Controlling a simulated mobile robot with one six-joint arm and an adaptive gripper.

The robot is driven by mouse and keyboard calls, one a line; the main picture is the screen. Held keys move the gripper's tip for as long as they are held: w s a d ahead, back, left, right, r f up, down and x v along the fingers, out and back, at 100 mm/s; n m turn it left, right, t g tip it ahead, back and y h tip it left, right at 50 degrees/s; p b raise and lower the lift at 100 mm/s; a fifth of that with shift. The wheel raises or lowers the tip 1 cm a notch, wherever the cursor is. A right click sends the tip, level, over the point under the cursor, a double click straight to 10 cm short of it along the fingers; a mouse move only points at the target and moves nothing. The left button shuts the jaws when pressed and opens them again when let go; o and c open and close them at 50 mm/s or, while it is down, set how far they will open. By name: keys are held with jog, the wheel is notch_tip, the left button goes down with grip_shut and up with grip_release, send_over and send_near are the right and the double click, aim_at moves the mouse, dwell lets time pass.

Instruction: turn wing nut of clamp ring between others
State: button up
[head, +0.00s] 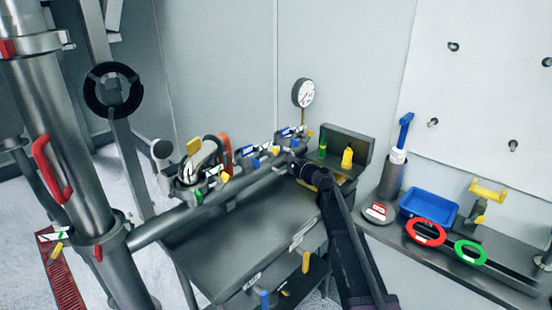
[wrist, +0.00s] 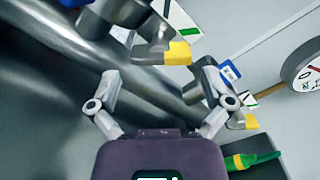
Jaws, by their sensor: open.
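Several clamp rings sit along a slanting grey pipe (head: 165,222) in the head view, with blue, green and yellow parts. A clamp ring with blue parts (head: 247,156) sits between others. In the wrist view, a yellow-tipped wing nut (wrist: 180,53) stands out from the pipe (wrist: 60,50), ahead of my fingers. A second yellow-tipped nut (wrist: 243,121) shows just outside the right finger. My gripper (wrist: 157,70) is open and empty, its fingers spread apart. In the head view my gripper (head: 294,166) is beside the pipe's far end; its fingers are too small to make out.
A pressure gauge (head: 303,93) stands behind the pipe. A grey tray (head: 357,148) holds green and yellow items near my arm. The right bench has a blue bin (head: 428,207), a red ring (head: 425,232) and a green ring (head: 470,252). A steel table (head: 235,235) lies below the pipe.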

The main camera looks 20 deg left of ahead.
jog(key=v, duration=0.9)
jog(key=shift+d, duration=0.2)
jog(key=s+d+f+n+g+h+p, duration=0.2)
jog(key=s+d+f+n+h, duration=0.2)
jog(key=s+d, duration=0.4)
jog(key=s+d+f+n+g+h+p, duration=0.2)
jog(key=s+d+f+n+h, duration=0.2)
jog(key=d, duration=1.4)
jog(key=s+d+f+n+g+h+p, duration=0.2)
jog(key=s+d+h, duration=0.6)
jog(key=s+d, duration=0.5)
notch_tip(320, 180, down, 2)
jog(key=s+n+g, duration=0.1)
jog(key=n, duration=0.2)
jog(key=shift+d+h, duration=0.2)
jog(key=shift+h, duration=0.1)
